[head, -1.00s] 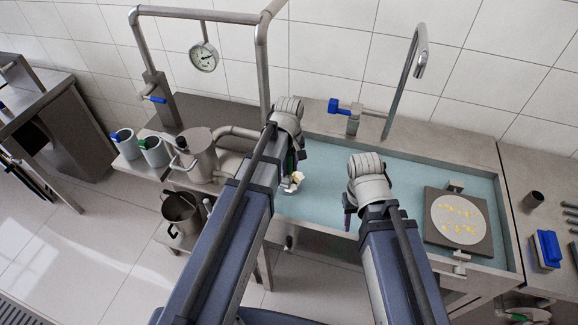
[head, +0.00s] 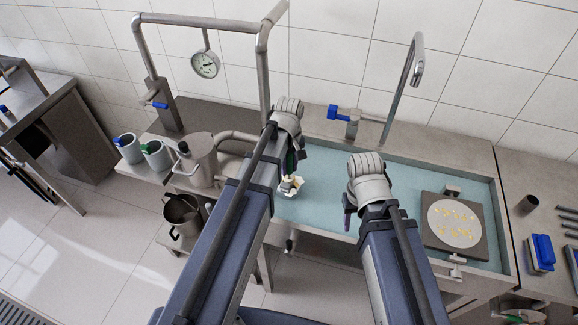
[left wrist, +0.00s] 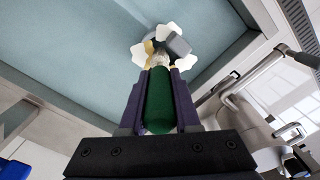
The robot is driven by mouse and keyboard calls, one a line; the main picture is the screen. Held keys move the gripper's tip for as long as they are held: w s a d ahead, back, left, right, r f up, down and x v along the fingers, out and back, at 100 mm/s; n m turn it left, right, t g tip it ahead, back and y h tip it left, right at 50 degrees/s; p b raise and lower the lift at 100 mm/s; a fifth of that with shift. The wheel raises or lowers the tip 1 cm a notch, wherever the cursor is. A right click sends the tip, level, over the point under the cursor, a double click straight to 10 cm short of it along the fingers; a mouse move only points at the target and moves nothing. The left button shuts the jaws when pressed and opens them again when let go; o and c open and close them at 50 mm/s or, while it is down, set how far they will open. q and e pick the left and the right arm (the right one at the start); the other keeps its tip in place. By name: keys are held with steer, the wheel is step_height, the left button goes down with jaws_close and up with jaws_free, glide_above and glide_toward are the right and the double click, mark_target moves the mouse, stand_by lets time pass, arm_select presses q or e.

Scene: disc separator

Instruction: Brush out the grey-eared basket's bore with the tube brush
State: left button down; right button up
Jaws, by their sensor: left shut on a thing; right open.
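My left gripper (left wrist: 160,92) is shut on the green handle of the tube brush (left wrist: 158,105), seen between its dark purple fingers. Past the fingertips, a pale brush end meets the basket (left wrist: 140,55), which has white ears, a grey ear and a yellowish part. I cannot tell how far the brush is inside the bore. In the head view the basket (head: 290,190) shows as a small white flower-like shape over the blue-green sink, just below my left gripper (head: 291,170). My right gripper (head: 347,218) is open and empty over the sink, to the right of the basket.
A square plate with a pale, yellow-spotted disc (head: 454,222) lies at the sink's right. A tap (head: 412,75) and a blue valve (head: 335,111) stand behind. Grey cups (head: 127,150) and a steel jug (head: 199,160) are at the left. A pipe frame (head: 262,75) rises behind my left arm.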

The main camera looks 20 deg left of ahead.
mark_target(289, 174)
arm_select(q)
step_height(289, 174, up, 2)
steer(key=shift+r+p, duration=0.25)
steer(key=shift+p, duration=0.35)
steer(key=shift+f, duration=0.15)
arm_select(e)
step_height(289, 174, up, 2)
steer(key=shift+r, duration=0.1)
arm_select(q)
step_height(289, 174, down, 6)
steer(key=b, duration=0.6)
steer(key=shift+f+b, duration=0.2)
steer(key=shift+b, duration=0.1)
steer(key=shift+r, duration=0.2)
arm_select(e)
step_height(289, 174, down, 6)
arm_select(q)
step_height(289, 174, up, 6)
steer(key=p, duration=0.6)
arm_select(e)
step_height(289, 174, up, 6)
steer(key=shift+f, duration=0.1)
arm_select(q)
steer(key=shift+f, duration=0.1)
step_height(289, 174, down, 6)
steer(key=b, duration=0.5)
steer(key=shift+b, duration=0.35)
arm_select(e)
step_height(289, 174, down, 6)
steer(key=shift+r, duration=0.1)
